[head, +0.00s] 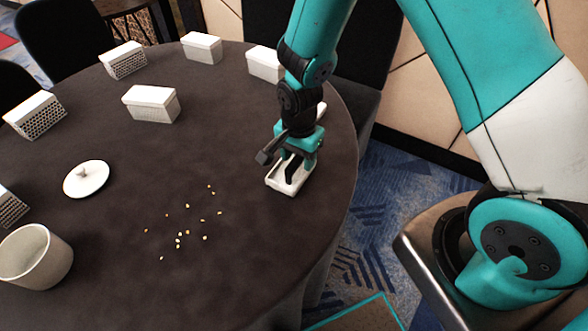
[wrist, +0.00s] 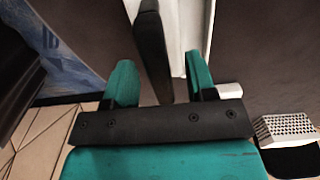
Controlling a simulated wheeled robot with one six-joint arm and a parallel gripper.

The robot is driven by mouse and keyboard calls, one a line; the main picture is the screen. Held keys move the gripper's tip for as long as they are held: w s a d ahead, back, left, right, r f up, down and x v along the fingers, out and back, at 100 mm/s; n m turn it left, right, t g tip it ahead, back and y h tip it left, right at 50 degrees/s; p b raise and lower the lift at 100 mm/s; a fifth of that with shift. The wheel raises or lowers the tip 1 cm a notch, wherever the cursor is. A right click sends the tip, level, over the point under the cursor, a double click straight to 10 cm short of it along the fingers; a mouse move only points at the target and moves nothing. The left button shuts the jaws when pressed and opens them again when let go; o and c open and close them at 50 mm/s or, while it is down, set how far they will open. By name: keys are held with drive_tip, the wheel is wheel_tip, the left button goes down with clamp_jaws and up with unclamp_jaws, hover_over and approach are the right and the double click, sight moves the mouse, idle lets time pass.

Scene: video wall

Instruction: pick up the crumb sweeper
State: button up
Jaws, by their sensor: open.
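A slim black bar, which looks like the crumb sweeper (head: 291,170), is at a shallow white tray (head: 276,185) near the right edge of the round table. My gripper (head: 299,156) is directly above it, pointing down. In the wrist view the black bar (wrist: 153,50) lies between my two teal fingers, nearer the left one, with gaps showing on both sides. The white tray (wrist: 185,25) shows beside and behind the bar there. The fingers are apart and not closed on anything. My gripper partly hides the bar and tray in the head view.
The dark round table (head: 110,245) holds scattered crumbs (head: 180,235) left of the tray. A white lid (head: 86,179), a pale pot (head: 34,257) and several white boxes (head: 151,104) stand farther left and back. A chair (head: 358,110) is close behind my arm.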

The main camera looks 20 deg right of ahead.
drive_tip(key=shift+f, duration=0.25)
idle(0.3)
clamp_jaws()
